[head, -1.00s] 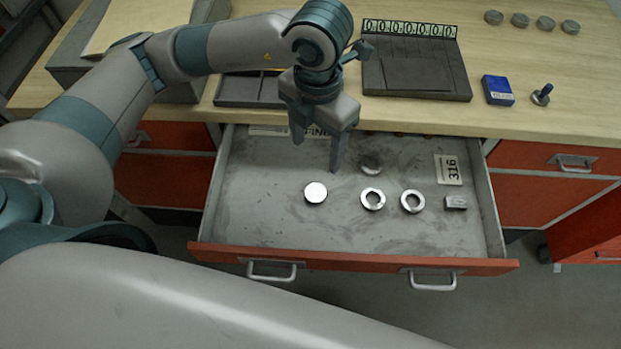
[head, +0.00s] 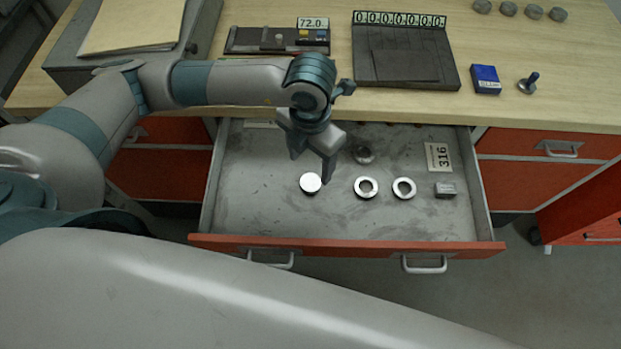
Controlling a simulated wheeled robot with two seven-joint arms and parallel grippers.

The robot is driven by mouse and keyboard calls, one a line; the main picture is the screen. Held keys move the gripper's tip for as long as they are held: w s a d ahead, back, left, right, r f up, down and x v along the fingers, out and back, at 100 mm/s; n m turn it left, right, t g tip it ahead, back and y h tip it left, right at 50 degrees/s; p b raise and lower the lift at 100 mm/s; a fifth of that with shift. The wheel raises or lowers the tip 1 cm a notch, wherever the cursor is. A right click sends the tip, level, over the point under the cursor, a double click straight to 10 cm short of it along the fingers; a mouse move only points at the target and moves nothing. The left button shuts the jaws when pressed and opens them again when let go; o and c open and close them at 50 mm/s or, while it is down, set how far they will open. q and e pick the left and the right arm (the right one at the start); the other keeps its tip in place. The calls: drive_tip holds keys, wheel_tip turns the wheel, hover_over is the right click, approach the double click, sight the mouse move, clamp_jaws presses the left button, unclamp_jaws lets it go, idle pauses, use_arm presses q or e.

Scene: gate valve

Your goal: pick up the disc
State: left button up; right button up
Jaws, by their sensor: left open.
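The disc (head: 310,183) is a bright, round, solid metal piece lying on the floor of the open drawer (head: 260,210), left of two rings. My left gripper (head: 309,168) is open and points down into the drawer. Its fingertips are just behind and beside the disc in the picture; one finger reaches close to the disc's right edge. I cannot tell whether they touch, and nothing is between the fingers. My right gripper is not in view.
Two metal rings (head: 366,188) (head: 404,188), a small block (head: 445,190) and a darker round piece (head: 363,155) lie in the drawer. A "316" label (head: 438,157) is at its right. The drawer front (head: 350,246) is a raised edge. The bench top (head: 590,85) stands behind.

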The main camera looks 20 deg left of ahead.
sight(310, 183)
use_arm(q)
wheel_tip(310, 183, down, 3)
drive_tip(key=shift+f+p, duration=0.1)
drive_tip(key=shift+p, duration=0.25)
drive_tip(key=shift+f, duration=0.1)
